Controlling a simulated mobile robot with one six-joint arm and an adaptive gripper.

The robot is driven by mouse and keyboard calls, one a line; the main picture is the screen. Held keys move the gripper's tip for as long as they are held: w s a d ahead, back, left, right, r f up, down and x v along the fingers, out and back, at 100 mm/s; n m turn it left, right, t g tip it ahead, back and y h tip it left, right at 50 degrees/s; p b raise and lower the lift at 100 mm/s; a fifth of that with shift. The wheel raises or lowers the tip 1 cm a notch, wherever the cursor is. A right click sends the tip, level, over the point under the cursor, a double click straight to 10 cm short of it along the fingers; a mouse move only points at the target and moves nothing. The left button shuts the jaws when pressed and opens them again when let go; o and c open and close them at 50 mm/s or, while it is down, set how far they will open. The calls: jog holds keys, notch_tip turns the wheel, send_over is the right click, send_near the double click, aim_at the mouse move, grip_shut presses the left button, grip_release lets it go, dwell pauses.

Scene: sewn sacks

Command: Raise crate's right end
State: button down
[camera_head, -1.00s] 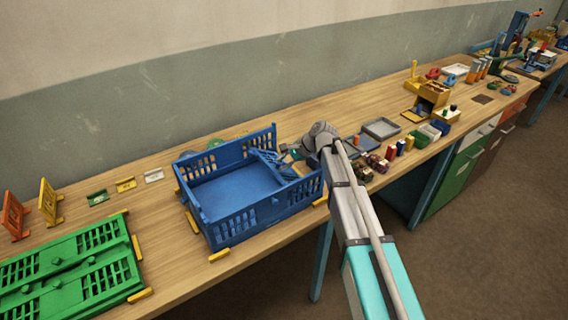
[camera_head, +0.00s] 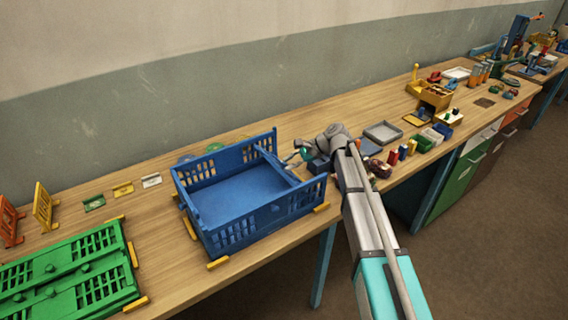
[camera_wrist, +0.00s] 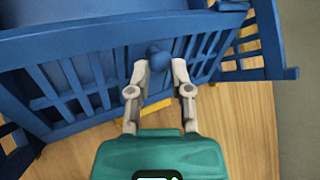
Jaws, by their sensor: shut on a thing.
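The blue crate (camera_head: 237,232) stands on the bench with its long walls and left end upright. Its right end panel (camera_wrist: 100,90) is slatted and carries a round blue knob (camera_wrist: 159,58). My gripper (camera_wrist: 158,68) is shut on this knob from the outer side. In the head view the panel's top edge (camera_head: 277,167) runs between the two long walls, and the panel stands steeply. I cannot tell whether it is fully upright or latched. My gripper (camera_head: 296,154) is beyond the crate's right end there, and its fingertips are hard to make out.
A green folded crate (camera_head: 68,268) lies at the left. Yellow corner stops (camera_head: 218,263) surround the blue crate. Small coloured blocks and a grey tray (camera_head: 382,131) stand right of my arm. Yellow (camera_head: 46,205) and orange stands are at the far left.

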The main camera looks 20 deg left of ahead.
jog(key=shift+w+d+f, duration=0.1)
jog(key=shift+w+d, duration=0.25)
jog(key=shift+d, duration=0.05)
jog(key=shift+a+g+y+b, duration=0.15)
jog(key=shift+g+y+b, duration=0.15)
jog(key=shift+b, duration=0.15)
jog(key=shift+w, duration=0.1)
